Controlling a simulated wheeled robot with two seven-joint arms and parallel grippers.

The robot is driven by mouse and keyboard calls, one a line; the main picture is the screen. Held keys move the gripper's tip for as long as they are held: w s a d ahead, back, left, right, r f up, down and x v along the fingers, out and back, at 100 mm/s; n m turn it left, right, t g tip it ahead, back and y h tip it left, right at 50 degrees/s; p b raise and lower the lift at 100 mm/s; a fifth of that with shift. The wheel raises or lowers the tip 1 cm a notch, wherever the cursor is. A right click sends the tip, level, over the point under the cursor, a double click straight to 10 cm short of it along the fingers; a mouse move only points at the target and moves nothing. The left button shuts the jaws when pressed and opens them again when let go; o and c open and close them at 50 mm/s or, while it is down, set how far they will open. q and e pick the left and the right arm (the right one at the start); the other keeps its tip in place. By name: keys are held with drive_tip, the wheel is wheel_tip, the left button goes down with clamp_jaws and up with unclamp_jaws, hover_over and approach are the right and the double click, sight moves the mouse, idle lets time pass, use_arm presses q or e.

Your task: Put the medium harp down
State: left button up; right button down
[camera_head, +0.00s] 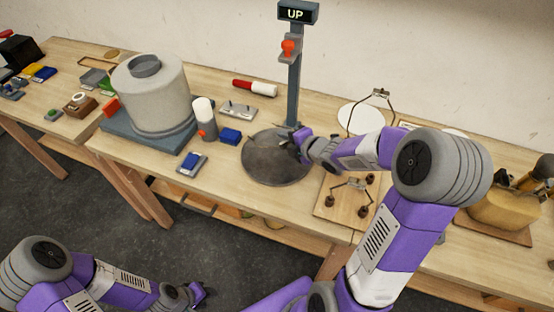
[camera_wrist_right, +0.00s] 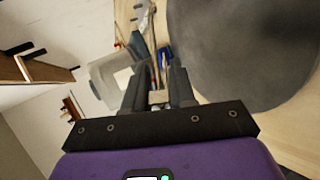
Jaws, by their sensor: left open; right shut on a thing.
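My right gripper (camera_head: 294,145) is low over the round dark grey plate (camera_head: 262,166), near the foot of its post. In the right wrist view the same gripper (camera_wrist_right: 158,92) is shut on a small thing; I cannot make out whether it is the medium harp. One thin wire harp (camera_head: 379,95) stands by a white disc at the back right. Another wire frame (camera_head: 352,183) is on a wooden board with dark round pieces, in front of my right forearm. I cannot tell which harp is the medium one. My left gripper (camera_head: 197,295) is open, low in front of the table.
A large grey drum (camera_head: 150,95) stands left on a blue-grey base. A yellowish round thing (camera_head: 496,211) is far right.

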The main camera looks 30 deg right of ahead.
drive_tip(key=shift+f+b, duration=0.8)
drive_tip(key=shift+f, duration=0.2)
use_arm(q)
wheel_tip(320, 180, down, 2)
drive_tip(key=shift+f, duration=0.15)
use_arm(e)
drive_tip(key=c, duration=1.1)
unclamp_jaws()
use_arm(q)
wheel_tip(320, 180, up, 4)
drive_tip(key=p, duration=0.4)
drive_tip(key=shift+r, duration=0.2)
use_arm(e)
drive_tip(key=v, duration=0.8)
